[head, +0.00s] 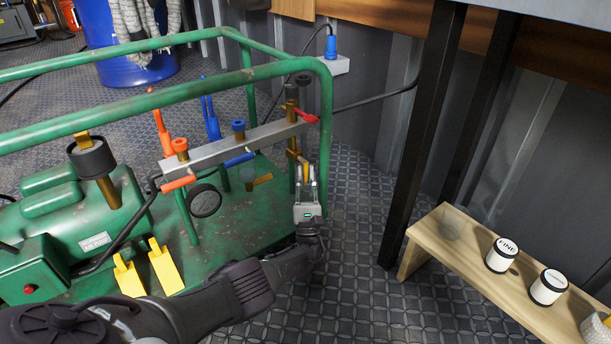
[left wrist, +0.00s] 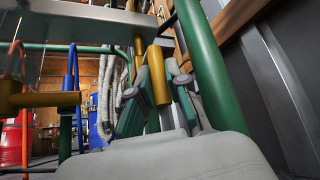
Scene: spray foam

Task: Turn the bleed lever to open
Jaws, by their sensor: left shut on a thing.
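A grey manifold bar (head: 240,145) is mounted on a green tubular frame (head: 160,105). At its right end a brass fitting (head: 291,117) carries a red lever (head: 306,116). Below it, a short yellow lever (head: 303,170) points down and sits between the fingertips of my left gripper (head: 306,184). In the left wrist view the yellow lever (left wrist: 158,75) stands between the two finger pads. My left gripper is shut on it. The lever's tip is partly hidden by the fingers. My right gripper is not in view.
Orange (head: 178,184) and blue (head: 240,160) handles lie along the bar, left of my gripper. A green frame post (head: 327,140) stands close on the gripper's right. A wooden shelf (head: 440,250) with white jars is at right. Floor between is clear.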

